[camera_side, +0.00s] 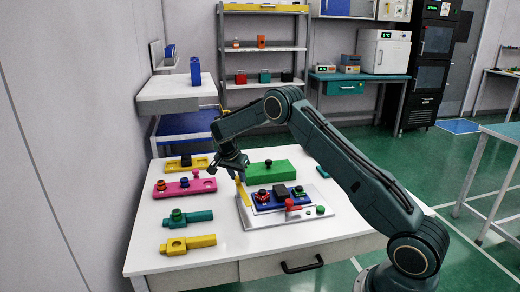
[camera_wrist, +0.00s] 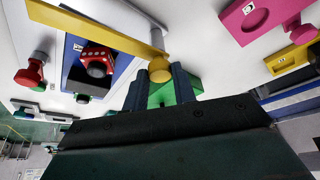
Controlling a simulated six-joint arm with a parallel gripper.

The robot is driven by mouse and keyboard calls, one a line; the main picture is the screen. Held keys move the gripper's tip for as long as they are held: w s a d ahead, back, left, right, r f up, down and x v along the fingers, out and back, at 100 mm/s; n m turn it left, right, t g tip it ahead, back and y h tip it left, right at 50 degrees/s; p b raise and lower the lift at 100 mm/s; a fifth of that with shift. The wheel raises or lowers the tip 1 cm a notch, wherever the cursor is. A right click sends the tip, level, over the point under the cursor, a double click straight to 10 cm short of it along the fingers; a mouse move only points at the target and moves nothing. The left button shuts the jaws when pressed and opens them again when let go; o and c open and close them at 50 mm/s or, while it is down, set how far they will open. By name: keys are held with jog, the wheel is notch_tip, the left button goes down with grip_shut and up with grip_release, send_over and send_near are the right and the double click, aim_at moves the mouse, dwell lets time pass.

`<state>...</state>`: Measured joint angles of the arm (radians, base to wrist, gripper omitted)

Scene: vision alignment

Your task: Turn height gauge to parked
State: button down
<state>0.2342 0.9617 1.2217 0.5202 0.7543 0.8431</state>
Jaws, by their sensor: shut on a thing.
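The height gauge appears to be the yellow bar with a round knob. In the side view the yellow bar (camera_side: 243,194) stands out at the left edge of the white plate (camera_side: 290,218), beside the blue block (camera_side: 268,205). In the wrist view the yellow bar (camera_wrist: 100,27) runs from the upper left to the knob (camera_wrist: 158,66). My gripper (camera_side: 239,174) is shut on the knob; its dark fingers (camera_wrist: 160,76) sit on both sides of it in the wrist view. The fingers hide the lower part of the knob.
On the plate are red-and-black knobs (camera_side: 263,194), a red lever (camera_side: 292,204) and a green button (camera_side: 320,210). A green block (camera_side: 271,174) lies behind. Pink (camera_side: 184,188), yellow (camera_side: 187,244) and teal (camera_side: 186,218) fixtures lie left. The table's front right is clear.

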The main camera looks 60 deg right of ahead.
jog(key=shift+w+m, duration=0.1)
jog(key=shift+m, duration=0.4)
jog(key=c, duration=1.1)
grip_release()
jog(key=shift+r, duration=0.1)
jog(key=v, duration=1.3)
jog(key=shift+w+a+r, duration=0.2)
jog(key=shift+r, duration=0.1)
